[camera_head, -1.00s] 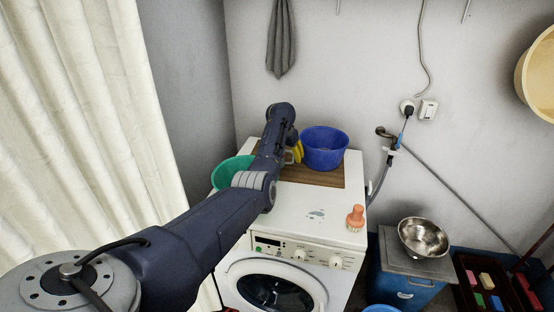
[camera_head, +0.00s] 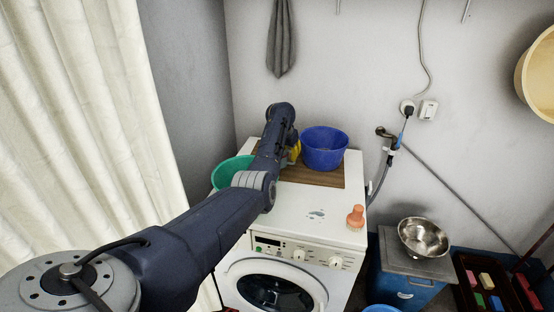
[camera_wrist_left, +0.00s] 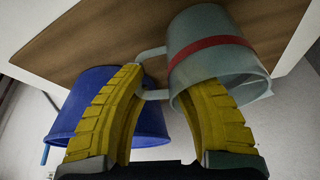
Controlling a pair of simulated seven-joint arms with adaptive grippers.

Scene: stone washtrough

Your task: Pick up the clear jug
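The clear jug (camera_wrist_left: 212,55) is a see-through grey-green vessel with a red band. In the left wrist view it stands at the upper right on a brown wooden board, its handle (camera_wrist_left: 150,72) pointing left. My left gripper (camera_wrist_left: 165,85) is open, with its yellow fingers spread apart. The handle shows between the fingertips, and the right finger overlaps the jug's body; I cannot tell whether they touch. In the head view the left gripper (camera_head: 294,153) is mostly behind my arm, and the jug is hidden there. My right gripper is not in view.
A blue basin (camera_head: 325,148) stands close to the right of the gripper, and a green basin (camera_head: 229,171) is left of my arm. The wooden board (camera_head: 320,178) lies on the white washing machine (camera_head: 300,228). An orange brush (camera_head: 355,217) stands at its front right.

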